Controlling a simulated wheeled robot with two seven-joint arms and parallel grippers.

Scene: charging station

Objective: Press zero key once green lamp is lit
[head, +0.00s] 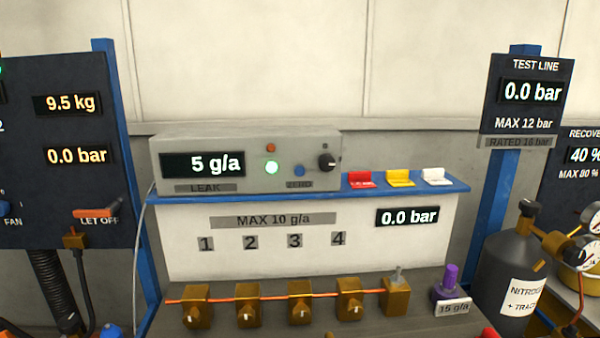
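The grey leak detector box (250,148) stands on the blue shelf at the middle. Its display (203,164) reads 5 g/a, above a LEAK label. The small blue key (299,171) sits just above the ZERO label (299,185). A black knob (327,162) is to its right. No gripper is in view, and nothing touches the box.
Red (360,179), yellow (400,178) and white (436,177) pieces sit on the blue shelf (455,187) right of the box. Several brass valves (300,305) line the bench below. A purple-topped piece (450,278) and a nitrogen cylinder (500,270) stand at right.

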